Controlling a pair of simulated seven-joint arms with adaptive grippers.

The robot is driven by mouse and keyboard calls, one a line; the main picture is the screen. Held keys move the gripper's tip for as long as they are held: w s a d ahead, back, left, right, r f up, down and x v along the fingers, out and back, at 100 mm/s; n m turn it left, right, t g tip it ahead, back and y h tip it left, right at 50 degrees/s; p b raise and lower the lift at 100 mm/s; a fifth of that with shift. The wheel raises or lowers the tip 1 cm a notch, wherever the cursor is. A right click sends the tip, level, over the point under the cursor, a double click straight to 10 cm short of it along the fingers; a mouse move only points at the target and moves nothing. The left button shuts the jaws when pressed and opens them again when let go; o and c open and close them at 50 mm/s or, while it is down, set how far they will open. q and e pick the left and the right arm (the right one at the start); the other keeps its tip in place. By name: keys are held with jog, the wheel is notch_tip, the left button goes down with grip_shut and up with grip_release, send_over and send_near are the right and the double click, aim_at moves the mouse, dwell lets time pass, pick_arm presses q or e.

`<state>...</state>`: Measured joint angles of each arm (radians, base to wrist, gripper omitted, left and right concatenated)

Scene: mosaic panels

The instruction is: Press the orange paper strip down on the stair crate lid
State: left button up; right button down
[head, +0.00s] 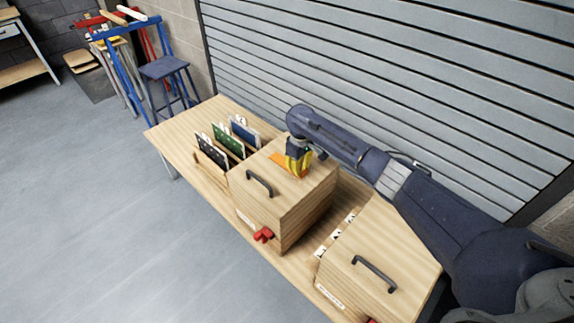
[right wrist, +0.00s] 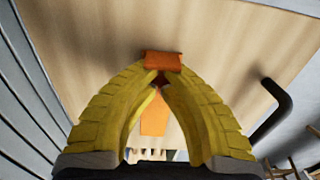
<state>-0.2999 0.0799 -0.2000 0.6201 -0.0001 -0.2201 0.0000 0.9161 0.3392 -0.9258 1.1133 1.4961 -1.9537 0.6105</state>
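The orange paper strip (head: 280,158) lies on the pale wooden lid (head: 308,187) of the middle crate (head: 308,217), partly hidden by my right gripper. The crate's label is too small to read. My right gripper (head: 298,172) points down at the strip, its yellow fingers at or very near the lid. In the right wrist view the fingertips (right wrist: 163,74) come together over the strip, with orange (right wrist: 154,118) showing between the fingers and beyond the tips. They look shut; I cannot see paper pinched between them. My left gripper is not in view.
The lid has a dark handle (head: 259,184), and a red latch (head: 263,235) is on the crate's front. A second crate (head: 375,262) stands at the right under my right arm. A rack of dark, green and blue panels (head: 228,141) stands left. A louvred wall (head: 400,70) is behind.

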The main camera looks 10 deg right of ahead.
jog(key=shift+r, duration=3.6)
